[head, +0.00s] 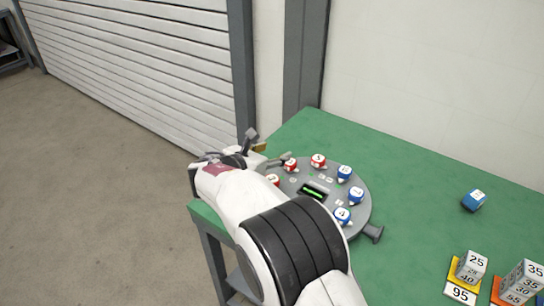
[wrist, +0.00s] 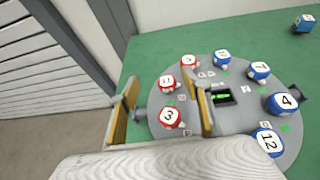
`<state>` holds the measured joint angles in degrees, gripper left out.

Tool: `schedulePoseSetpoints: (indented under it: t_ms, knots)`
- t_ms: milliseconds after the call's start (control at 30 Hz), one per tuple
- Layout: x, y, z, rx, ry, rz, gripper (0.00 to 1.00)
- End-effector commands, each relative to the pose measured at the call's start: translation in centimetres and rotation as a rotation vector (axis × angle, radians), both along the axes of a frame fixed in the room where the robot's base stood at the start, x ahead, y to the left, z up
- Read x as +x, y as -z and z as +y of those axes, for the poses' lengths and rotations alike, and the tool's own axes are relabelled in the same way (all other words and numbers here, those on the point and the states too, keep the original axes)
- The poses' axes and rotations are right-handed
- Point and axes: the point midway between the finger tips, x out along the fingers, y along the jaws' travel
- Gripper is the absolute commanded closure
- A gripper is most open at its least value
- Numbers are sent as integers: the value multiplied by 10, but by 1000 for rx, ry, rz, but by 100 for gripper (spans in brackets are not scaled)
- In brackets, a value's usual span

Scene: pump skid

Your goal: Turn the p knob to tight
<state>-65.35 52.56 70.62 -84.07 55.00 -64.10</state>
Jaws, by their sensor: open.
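No knob marked p can be made out in either view. A round grey disc (head: 362,203) lies on the green table, with a grey handle-like part (head: 374,233) sticking out at its right edge. My gripper (head: 268,152) is open and empty at the disc's left edge. In the wrist view, its two tan-padded fingers (wrist: 165,108) stand apart, one past the disc's rim and one over the disc. A red-and-white piece marked 3 (wrist: 171,117) and one marked 11 (wrist: 168,84) appear between them. My arm hides part of the disc.
Several blue-and-white numbered pieces (head: 344,173) stand around the disc, and a green-lit display (head: 313,191) is at its middle. A loose blue block (head: 473,200) and numbered grey blocks (head: 472,266) are on the green table (head: 420,190) at right. A shutter wall (head: 150,60) stands behind left.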

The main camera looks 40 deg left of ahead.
Motion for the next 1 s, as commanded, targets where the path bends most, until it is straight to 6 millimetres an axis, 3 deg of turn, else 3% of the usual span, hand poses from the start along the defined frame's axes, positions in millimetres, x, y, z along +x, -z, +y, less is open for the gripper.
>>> schedulePoseSetpoints:
  t_ms: [267,400,567,800,1000]
  knots:
    - [29,-5,-25,7,49,-3,51]
    - [54,-9,-53,47,124,21,51]
    - [72,-3,-83,139,241,98,51]
    - [81,13,-118,333,438,239,51]
    - [79,26,-132,507,596,357,51]
